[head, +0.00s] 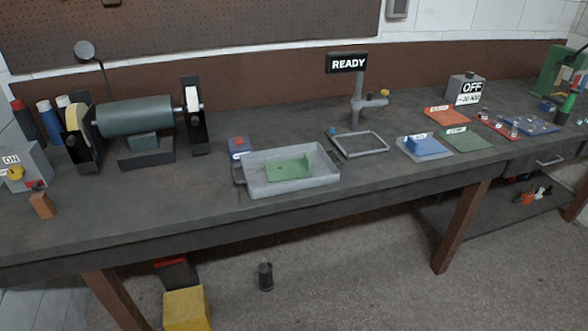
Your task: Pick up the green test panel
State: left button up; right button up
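A green panel (288,168) lies in the grey shallow tray (262,190) near the front edge of the bench. It looks flat at the front, with a raised part along its back; the details are too small to tell. The tray has a dark handle at its left end. Neither of my grippers is in view, and nothing touches the panel except the tray.
A grinder (134,117) stands at left beside a control box (22,167) marked ON. An empty grey frame (360,145) lies right of the tray, below a READY sign (347,63). Further right are a blue block (424,145), a green mat (466,139) and an OFF box (467,88).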

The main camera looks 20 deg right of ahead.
aim_at(299, 168)
jog(key=i+l+u, duration=0.15)
jog(key=l, duration=0.7)
jog(key=i+l+u, duration=0.2)
jog(key=l, duration=0.7)
jog(key=i+l+u, duration=0.15)
jog(key=l, duration=0.75)
jog(key=l+u, duration=0.2)
jog(key=l, duration=0.7)
jog(key=i, duration=0.05)
